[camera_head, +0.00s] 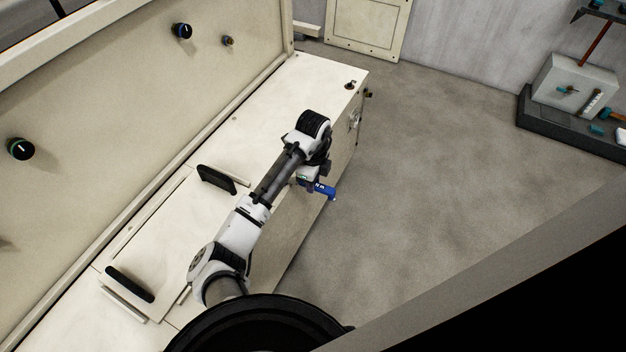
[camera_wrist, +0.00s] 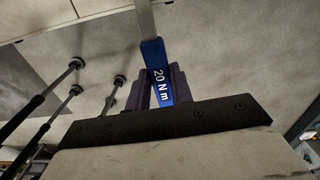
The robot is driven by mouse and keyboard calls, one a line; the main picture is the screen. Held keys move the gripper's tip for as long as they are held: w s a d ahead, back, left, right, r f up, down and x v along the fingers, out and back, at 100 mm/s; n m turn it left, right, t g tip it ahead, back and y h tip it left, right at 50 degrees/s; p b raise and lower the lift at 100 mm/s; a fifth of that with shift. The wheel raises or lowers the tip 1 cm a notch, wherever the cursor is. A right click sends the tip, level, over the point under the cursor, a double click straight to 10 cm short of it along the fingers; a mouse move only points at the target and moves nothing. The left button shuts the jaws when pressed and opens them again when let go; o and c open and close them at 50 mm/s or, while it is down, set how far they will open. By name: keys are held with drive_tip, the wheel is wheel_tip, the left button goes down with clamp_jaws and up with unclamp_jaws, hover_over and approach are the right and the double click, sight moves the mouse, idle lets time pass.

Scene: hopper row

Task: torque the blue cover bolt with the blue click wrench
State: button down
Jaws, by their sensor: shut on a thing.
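The blue click wrench (camera_head: 325,190) is in my gripper (camera_head: 311,181), out beside the front edge of the cream cabinet. In the wrist view, the blue handle (camera_wrist: 157,72), marked "20 Nm", sits between the two dark purple fingers of my gripper (camera_wrist: 160,88). They are shut on it. A grey shaft runs from the handle to the top edge, and the wrench's far end is out of view. I cannot pick out a blue cover bolt in either view.
The cream cabinet top (camera_head: 270,120) carries two black handles (camera_head: 215,179) and a small dark fitting (camera_head: 350,85). Dark knobs (camera_head: 20,149) stand on the panel behind. A dark bench (camera_head: 560,125) with tools stands at the far right. The grey floor (camera_head: 430,160) between is clear.

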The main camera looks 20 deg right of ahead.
drive_tip(key=shift+f, duration=0.3)
drive_tip(key=shift+a, duration=0.1)
drive_tip(key=shift+s+a+m+b, duration=0.3)
drive_tip(key=shift+s+a+m, duration=0.1)
drive_tip(key=shift+a+m, duration=0.35)
drive_tip(key=shift+s+a+m+b, duration=0.25)
drive_tip(key=shift+s+a+m, duration=0.25)
drive_tip(key=shift+m, duration=0.45)
drive_tip(key=shift+w, duration=0.1)
drive_tip(key=shift+a, duration=0.1)
drive_tip(key=shift+s+a+m+b, duration=0.2)
drive_tip(key=shift+a+m+b, duration=0.35)
drive_tip(key=shift+a+m, duration=0.25)
drive_tip(key=shift+s+a+m+b, duration=0.2)
drive_tip(key=shift+a+m+b, duration=0.3)
drive_tip(key=shift+a+m, duration=0.3)
drive_tip(key=shift+d, duration=0.1)
